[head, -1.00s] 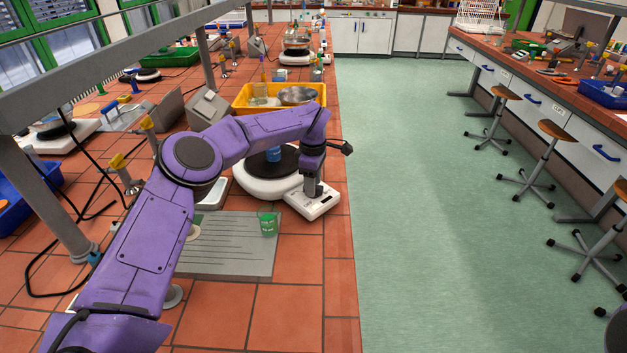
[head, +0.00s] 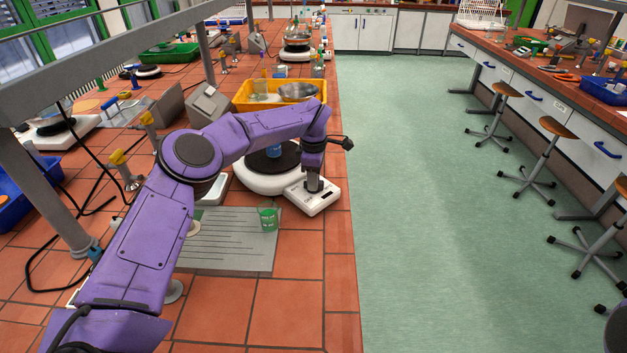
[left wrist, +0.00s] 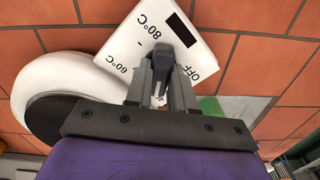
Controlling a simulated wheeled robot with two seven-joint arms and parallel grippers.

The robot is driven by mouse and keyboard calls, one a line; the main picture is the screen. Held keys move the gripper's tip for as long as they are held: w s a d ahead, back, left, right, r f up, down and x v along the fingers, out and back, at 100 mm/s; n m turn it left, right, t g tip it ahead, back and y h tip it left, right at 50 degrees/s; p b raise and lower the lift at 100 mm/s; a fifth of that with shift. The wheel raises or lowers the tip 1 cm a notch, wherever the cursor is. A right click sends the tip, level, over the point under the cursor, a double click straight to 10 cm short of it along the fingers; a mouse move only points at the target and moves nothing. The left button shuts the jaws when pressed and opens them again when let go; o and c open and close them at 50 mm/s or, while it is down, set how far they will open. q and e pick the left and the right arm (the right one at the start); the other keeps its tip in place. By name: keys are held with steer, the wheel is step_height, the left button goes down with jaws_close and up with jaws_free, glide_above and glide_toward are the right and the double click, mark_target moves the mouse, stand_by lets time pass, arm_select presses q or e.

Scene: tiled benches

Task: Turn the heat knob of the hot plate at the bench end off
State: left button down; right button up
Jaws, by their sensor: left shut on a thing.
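The hot plate (head: 254,181) is a white round unit with a dark top and a square white control panel (head: 308,203) toward the bench edge. The panel (left wrist: 150,28) also shows in the left wrist view, with 60°C, 80°C and OFF marks and a dark window. My left gripper (head: 313,188) points down onto the panel from above. In the left wrist view my left gripper (left wrist: 162,92) is shut on the heat knob, which is mostly hidden between the fingers. The knob's exact pointing direction cannot be told. My right gripper does not show.
A beaker of green liquid (head: 268,219) stands on a grey mat (head: 230,258) nearer me. A yellow tray (head: 245,97) with glassware lies behind. The green aisle floor (head: 430,200) to the right is free.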

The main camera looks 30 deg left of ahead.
arm_select(q)
steer(key=n+b, duration=0.3)
steer(key=n, duration=0.3)
steer(key=shift+f, duration=0.1)
steer(key=shift+n+b, duration=0.8)
steer(key=shift+n, duration=1.5)
steer(key=c, duration=1)
jaws_free()
steer(key=shift+o, duration=0.2)
step_height(320, 180, up, 11)
steer(key=shift+f, duration=0.1)
